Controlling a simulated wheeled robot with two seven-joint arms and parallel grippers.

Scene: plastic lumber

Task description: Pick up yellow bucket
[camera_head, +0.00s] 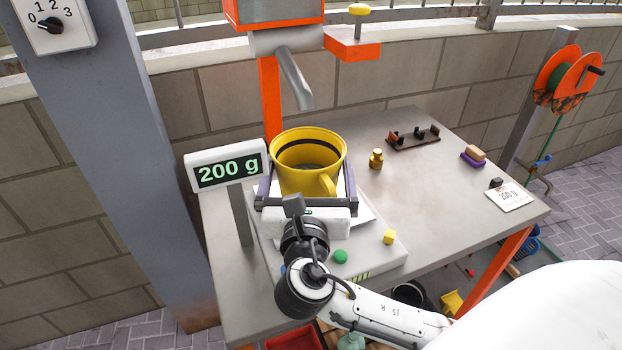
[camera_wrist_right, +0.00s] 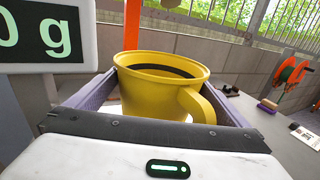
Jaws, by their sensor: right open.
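The yellow bucket (camera_head: 300,178) stands upright on the white plate of a scale (camera_head: 375,262) at the middle of the table. It has a dark band inside its rim and a handle at its front right. My right gripper (camera_head: 308,188) is open, with one purple finger on each side of the bucket. In the right wrist view the bucket (camera_wrist_right: 150,95) sits between the two spread fingers (camera_wrist_right: 160,82). Whether either finger touches it I cannot tell. The bucket's lower part is hidden behind the gripper body. My left gripper is not in view.
A display (camera_head: 228,168) reading 200 g stands left of the bucket. A metal spout (camera_head: 294,80) hangs above and behind it. A brass weight (camera_head: 376,159) stands to the right.

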